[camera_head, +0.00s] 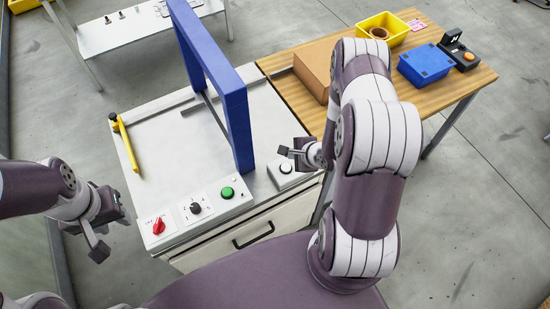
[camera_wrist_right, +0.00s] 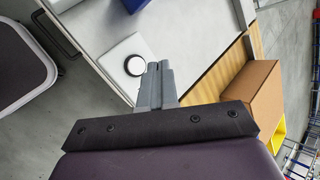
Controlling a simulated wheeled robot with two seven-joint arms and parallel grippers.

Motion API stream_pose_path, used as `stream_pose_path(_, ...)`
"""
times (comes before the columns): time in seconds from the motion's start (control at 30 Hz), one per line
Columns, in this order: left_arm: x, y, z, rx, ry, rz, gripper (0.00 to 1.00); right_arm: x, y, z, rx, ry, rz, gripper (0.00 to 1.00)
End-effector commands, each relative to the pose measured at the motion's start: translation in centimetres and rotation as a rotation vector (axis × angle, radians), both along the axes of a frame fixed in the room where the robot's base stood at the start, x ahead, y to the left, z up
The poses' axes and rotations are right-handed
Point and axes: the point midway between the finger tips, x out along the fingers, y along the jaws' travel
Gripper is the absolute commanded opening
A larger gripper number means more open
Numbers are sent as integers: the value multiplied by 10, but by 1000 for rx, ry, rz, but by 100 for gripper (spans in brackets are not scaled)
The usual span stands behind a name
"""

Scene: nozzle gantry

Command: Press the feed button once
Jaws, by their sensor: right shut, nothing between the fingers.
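A white round button (camera_head: 285,168) sits on a small pale box at the right front of the machine top. It also shows in the right wrist view as a white button with a dark ring (camera_wrist_right: 135,65). A green button (camera_head: 227,193) is on the front panel; I cannot read which button is labelled feed. My right gripper (camera_head: 288,151) is shut and empty, just behind and above the white button. My left gripper (camera_head: 86,238) is open and empty, left of the machine.
The front panel also has a black knob (camera_head: 196,208) and a red switch (camera_head: 158,226). A blue gantry frame (camera_head: 236,110) stands on the machine top (camera_head: 165,150). A yellow handle (camera_head: 126,145) is at left. A wooden table (camera_head: 450,84) holds a cardboard box (camera_head: 314,70) and bins.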

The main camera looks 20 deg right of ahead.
Motion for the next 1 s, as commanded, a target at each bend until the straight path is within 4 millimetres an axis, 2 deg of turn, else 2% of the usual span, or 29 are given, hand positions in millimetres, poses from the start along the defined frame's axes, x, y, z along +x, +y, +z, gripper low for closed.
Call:
stream_pose_path(0.1, 0, 0, 0, 0, 0, 0, 38, 13, 4, 12, 136, -48, -121, 0)
stream_pose_path(0.2, 0, 0, 0, 0, 0, 0, 38, 15, 4, 14, 190, -46, -178, 0)
stream_pose_path(0.57, 0, 0, -1, 0, -1, 0, 38, 16, 4, 13, 199, -41, -192, 0)
stream_pose_path(0.77, 0, 0, -14, 0, -1, 0, 38, 16, 3, 1, 199, -42, -191, 0)
stream_pose_path(1.0, 0, 0, -47, 0, -1, 0, 38, 15, 3, -32, 197, -41, -191, 0)
